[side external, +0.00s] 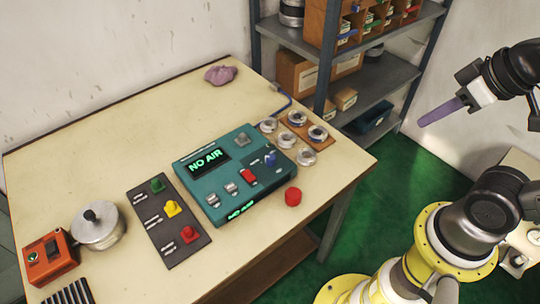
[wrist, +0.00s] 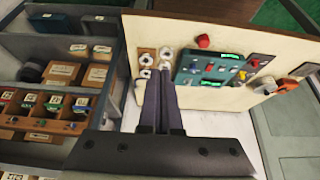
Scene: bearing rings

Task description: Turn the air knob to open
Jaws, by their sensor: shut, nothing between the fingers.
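A teal control box (side external: 215,200) stands on the cream table, and its green display (side external: 208,160) reads "NO AIR". A small blue knob (side external: 270,158) sits on the box's right part, near a red switch (side external: 248,176); no air label is legible. My gripper (side external: 422,123) is up at the right, well away from the box, with its purple-grey fingers together and empty. In the wrist view my gripper (wrist: 160,73) points toward the table, and the teal box (wrist: 187,77) shows beyond and right of the fingertips. The blue knob is too small to make out surely there.
Metal rings on a wooden board (side external: 323,141) lie right of the box. A red cylinder (side external: 293,196) stands in front. A dark panel (side external: 167,222) with green, yellow and red pieces, a metal pot (side external: 98,232) and an orange box (side external: 50,260) are left. Shelves (side external: 385,75) stand behind.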

